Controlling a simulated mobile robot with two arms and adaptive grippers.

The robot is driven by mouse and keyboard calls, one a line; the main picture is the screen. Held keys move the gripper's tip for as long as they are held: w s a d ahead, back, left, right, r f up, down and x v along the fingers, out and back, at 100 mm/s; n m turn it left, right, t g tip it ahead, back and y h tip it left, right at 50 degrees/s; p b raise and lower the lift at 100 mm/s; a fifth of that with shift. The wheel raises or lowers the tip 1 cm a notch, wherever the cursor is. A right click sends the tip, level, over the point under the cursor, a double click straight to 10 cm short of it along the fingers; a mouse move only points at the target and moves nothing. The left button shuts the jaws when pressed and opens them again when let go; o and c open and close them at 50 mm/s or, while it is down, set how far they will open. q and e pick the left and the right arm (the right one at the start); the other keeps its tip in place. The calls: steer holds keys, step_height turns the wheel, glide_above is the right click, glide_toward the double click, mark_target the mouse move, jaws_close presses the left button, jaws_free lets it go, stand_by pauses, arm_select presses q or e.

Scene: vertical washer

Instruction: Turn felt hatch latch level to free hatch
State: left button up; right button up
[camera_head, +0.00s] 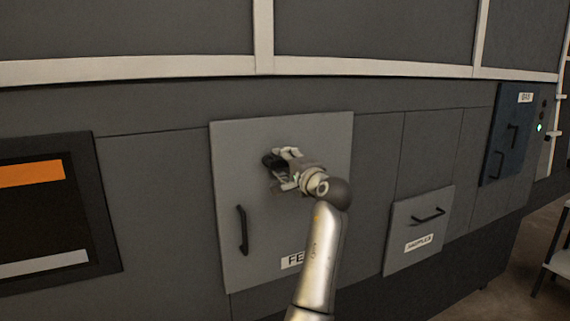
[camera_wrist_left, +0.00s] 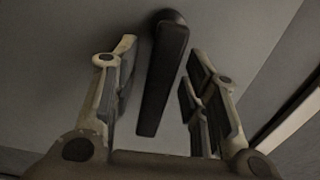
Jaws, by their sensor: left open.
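The felt hatch (camera_head: 300,225) is a light grey panel on the dark machine wall, with a partly hidden label starting "FE" (camera_head: 292,261) and a black handle (camera_head: 242,230) at its left side. My left gripper (camera_head: 281,169) is at the upper middle of the hatch. In the left wrist view, the black latch lever (camera_wrist_left: 163,80) sticks out between the open fingers of my left gripper (camera_wrist_left: 160,100), with a gap on both sides. In the head view the gripper mostly hides the latch. My right gripper is not in view.
A smaller grey hatch (camera_head: 400,245) with a black handle is to the right. A blue "GAS" panel (camera_head: 497,150) is further right. A dark window with an orange strip (camera_head: 30,173) is at the left. A stool (camera_head: 553,255) stands at the right edge.

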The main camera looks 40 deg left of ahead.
arm_select(q)
steer(key=v, duration=1.2)
steer(key=shift+f, duration=0.1)
